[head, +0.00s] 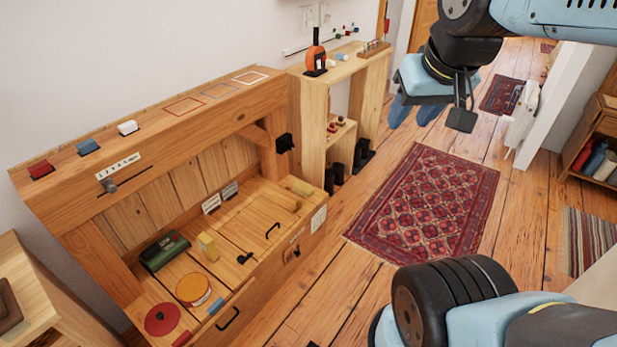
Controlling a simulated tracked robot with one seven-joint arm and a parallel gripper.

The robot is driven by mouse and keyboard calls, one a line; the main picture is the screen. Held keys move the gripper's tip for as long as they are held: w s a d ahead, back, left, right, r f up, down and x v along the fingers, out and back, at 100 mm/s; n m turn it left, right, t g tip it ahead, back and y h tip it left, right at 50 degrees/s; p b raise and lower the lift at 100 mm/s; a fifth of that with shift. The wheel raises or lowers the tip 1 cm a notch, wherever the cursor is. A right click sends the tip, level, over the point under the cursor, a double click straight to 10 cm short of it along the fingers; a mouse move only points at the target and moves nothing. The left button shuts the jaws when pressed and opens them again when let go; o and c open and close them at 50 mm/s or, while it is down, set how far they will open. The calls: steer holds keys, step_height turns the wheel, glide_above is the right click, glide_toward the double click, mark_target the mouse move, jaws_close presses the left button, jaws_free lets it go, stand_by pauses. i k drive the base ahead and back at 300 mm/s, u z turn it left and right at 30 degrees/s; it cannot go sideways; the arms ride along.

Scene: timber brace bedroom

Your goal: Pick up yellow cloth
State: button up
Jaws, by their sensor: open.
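I cannot pick out a yellow cloth for certain. A pale-yellow rolled or bar-shaped thing (300,187) lies at the bench's far right end. Whether either is cloth is too small to tell. My gripper (438,115) hangs at the upper right, above the floor beyond the rug and well away from the bench. It is open, with a dark flat finger showing, and I see nothing held in it.
A red patterned rug (425,200) lies on open floor. A shelf with rolled items (598,162) is at right.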

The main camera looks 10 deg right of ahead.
mark_target(301, 188)
steer(key=z, duration=0.7)
steer(key=i, duration=2)
steer(key=u, duration=0.4)
steer(key=k, duration=0.75)
steer(key=u, duration=0.3)
steer(key=i, duration=0.8)
steer(key=z, duration=0.15)
